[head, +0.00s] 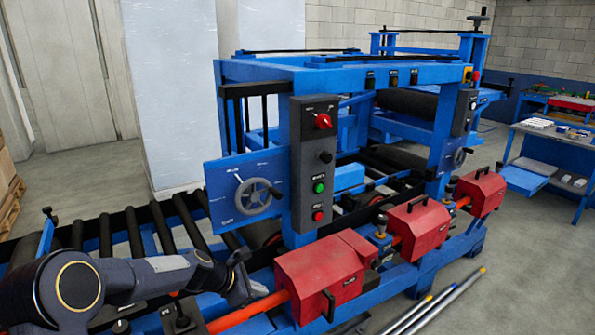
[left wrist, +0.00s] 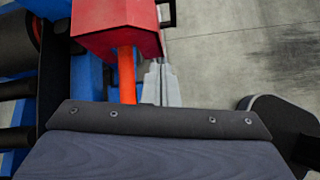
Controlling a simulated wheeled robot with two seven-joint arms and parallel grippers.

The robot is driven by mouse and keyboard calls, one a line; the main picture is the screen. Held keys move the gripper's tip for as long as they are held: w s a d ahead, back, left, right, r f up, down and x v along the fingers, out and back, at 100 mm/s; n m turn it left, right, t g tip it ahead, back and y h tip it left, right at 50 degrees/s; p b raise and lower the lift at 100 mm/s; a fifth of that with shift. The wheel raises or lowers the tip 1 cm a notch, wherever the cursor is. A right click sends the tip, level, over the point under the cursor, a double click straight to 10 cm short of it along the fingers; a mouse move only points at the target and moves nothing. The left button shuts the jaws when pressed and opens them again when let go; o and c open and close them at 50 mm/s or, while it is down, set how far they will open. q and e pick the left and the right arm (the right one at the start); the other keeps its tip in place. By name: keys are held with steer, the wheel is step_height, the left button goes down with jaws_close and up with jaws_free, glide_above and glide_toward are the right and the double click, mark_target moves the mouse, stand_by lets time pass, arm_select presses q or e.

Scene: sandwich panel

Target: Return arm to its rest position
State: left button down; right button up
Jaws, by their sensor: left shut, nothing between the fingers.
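My left arm (head: 130,280) reaches in from the lower left in the head view. My left gripper (head: 258,290) is at its end, beside the nearest red box of the blue machine. Its light grey fingers also show in the left wrist view (left wrist: 161,84), closed together with nothing visible between them. In the head view the gripper appears close to the orange bar (head: 245,312); whether it touches cannot be told. My right gripper is not in view.
The blue machine (head: 300,72) has a control panel (head: 315,150) with a red knob and buttons, a handwheel (head: 253,196), black rollers (head: 135,232) and red boxes (head: 325,272) along its front. Metal bars (head: 430,312) lie at the lower right. Open floor (head: 545,245) shows at right.

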arm_select(q)
steer(key=s+a+r+m+y, duration=0.1)
steer(key=s+a+r+m, duration=0.3)
steer(key=s+r+m, duration=0.45)
steer(key=s+a+r+m+y, duration=0.1)
steer(key=s+a+r+m, duration=0.3)
steer(key=s, duration=0.8)
steer(key=s+a+f+m+y, duration=0.1)
steer(key=s+m, duration=0.6)
steer(key=s, duration=1.1)
steer(key=shift+a+f+m+y, duration=0.35)
steer(key=shift+f+y, duration=0.05)
steer(key=shift+f, duration=0.1)
